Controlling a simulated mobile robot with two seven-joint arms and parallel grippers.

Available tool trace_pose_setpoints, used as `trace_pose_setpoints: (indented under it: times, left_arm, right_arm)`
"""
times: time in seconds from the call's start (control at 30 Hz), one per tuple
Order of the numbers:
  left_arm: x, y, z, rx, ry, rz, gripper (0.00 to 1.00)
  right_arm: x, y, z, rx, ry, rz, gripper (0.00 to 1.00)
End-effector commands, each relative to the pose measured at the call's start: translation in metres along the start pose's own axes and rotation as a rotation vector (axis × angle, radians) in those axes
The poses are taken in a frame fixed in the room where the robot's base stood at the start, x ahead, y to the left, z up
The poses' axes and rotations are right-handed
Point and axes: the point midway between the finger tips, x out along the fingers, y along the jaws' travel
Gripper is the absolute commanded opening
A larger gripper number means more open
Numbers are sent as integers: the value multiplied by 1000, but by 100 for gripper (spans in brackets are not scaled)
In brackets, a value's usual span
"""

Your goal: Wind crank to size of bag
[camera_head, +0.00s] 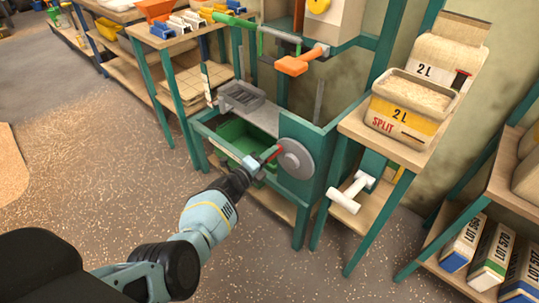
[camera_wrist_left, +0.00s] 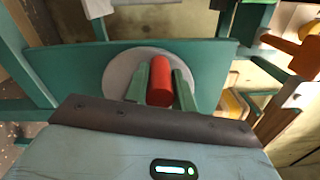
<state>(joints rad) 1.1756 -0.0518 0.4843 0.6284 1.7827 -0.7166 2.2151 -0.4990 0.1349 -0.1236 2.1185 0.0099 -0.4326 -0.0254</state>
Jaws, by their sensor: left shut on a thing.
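The crank is a grey disc (camera_head: 296,159) with a red handle (camera_head: 272,152), on the side of the green-framed elevator (camera_head: 306,190). My left gripper (camera_head: 262,158) is shut on the red handle. In the left wrist view, the green fingers (camera_wrist_left: 161,84) lie on both sides of the red handle (camera_wrist_left: 160,80), in front of the grey disc (camera_wrist_left: 117,70). An open bag (camera_head: 403,118) marked 2 L and SPLIT, full of pale grain, stands on a wooden stand to the right. A taller 2 L pack (camera_head: 445,58) is behind it. My right gripper is out of view.
A green bin (camera_head: 240,140) sits inside the elevator frame, below a grey tray (camera_head: 241,96). An orange part (camera_head: 300,62) hangs above. A white T-shaped part (camera_head: 350,192) is on the stand's lower shelf. Bags marked LOT (camera_head: 494,256) are at lower right. The floor at left is open.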

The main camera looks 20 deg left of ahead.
Motion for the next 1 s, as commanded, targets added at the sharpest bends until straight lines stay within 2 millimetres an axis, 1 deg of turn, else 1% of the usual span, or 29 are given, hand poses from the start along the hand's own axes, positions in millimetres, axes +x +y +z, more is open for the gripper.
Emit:
trace_pose_setpoints:
  times: [0.03,0.17,0.4,0.67,0.7,0.9,1.0]
  left_arm:
    - [-4,9,-10,-4,15,15,0]
    - [-4,12,-11,-48,16,15,0]
    - [-4,23,-14,-238,16,15,0]
    - [-3,23,-16,-267,20,14,0]
    - [-3,23,-16,-266,20,14,28]
    - [-2,21,-13,-264,15,11,54]
    - [-2,20,-10,-263,12,10,55]
  right_arm:
    - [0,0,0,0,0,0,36]
    - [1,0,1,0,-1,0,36]
    - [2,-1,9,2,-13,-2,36]
    - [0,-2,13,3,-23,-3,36]
    - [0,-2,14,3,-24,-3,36]
    - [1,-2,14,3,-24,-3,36]
    - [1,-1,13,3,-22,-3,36]
